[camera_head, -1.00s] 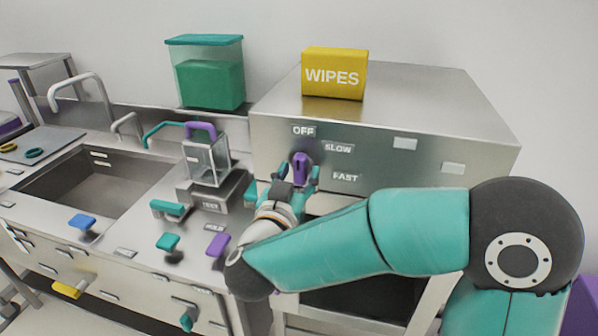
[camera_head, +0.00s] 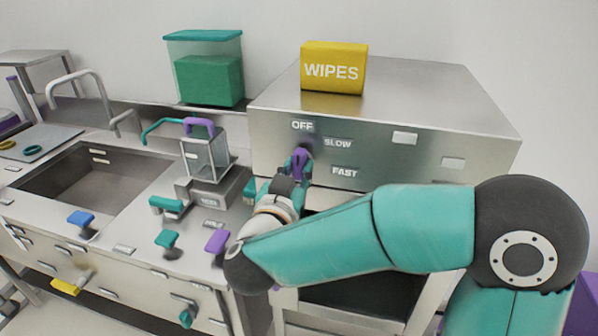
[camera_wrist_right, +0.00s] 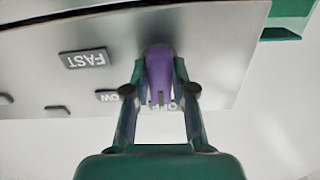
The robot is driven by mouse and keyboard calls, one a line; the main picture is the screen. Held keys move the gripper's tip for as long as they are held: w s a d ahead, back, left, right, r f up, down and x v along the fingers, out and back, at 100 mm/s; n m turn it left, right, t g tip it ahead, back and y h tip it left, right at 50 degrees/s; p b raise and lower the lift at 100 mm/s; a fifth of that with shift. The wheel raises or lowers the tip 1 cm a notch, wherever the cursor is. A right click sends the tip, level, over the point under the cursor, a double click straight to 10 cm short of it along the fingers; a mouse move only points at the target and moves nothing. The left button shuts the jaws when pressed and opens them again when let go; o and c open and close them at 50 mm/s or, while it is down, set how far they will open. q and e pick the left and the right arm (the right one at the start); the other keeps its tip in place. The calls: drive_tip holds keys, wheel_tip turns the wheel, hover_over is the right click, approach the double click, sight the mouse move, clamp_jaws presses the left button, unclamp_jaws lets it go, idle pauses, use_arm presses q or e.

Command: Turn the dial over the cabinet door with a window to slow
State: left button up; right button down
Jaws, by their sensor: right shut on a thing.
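The purple dial (camera_head: 300,160) is on the front of the steel cabinet (camera_head: 375,148), beside the labels OFF (camera_head: 302,126), SLOW (camera_head: 338,143) and FAST (camera_head: 344,172). My right gripper (camera_head: 293,172) is shut on the dial. In the right wrist view the dial (camera_wrist_right: 160,72) sits between both fingers, with the FAST label (camera_wrist_right: 86,58) to its left and the OFF and SLOW labels partly hidden behind the fingers. Which label the dial points at is hard to tell. The door below is mostly hidden by my right arm. My left gripper is not in view.
A yellow WIPES box (camera_head: 334,68) stands on the cabinet top. Left of the cabinet are a clear container (camera_head: 197,155) with a purple handle, a sink (camera_head: 90,180) and several coloured handles. A green-lidded tank (camera_head: 205,70) stands behind the counter.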

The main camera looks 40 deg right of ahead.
drive_tip(key=m+b, duration=0.2)
drive_tip(key=b, duration=0.1)
drive_tip(key=m+b, duration=0.2)
drive_tip(key=m, duration=0.1)
drive_tip(key=shift+a+f+b, duration=0.1)
drive_tip(key=shift+f+b, duration=0.25)
drive_tip(key=shift+b, duration=0.05)
drive_tip(key=shift+r+m+b, duration=0.15)
drive_tip(key=shift+m+b, duration=1.7)
drive_tip(key=shift+m, duration=0.25)
drive_tip(key=c, duration=1)
unclamp_jaws()
drive_tip(key=shift+r, duration=0.1)
drive_tip(key=shift+o, duration=0.2)
drive_tip(key=v, duration=1.2)
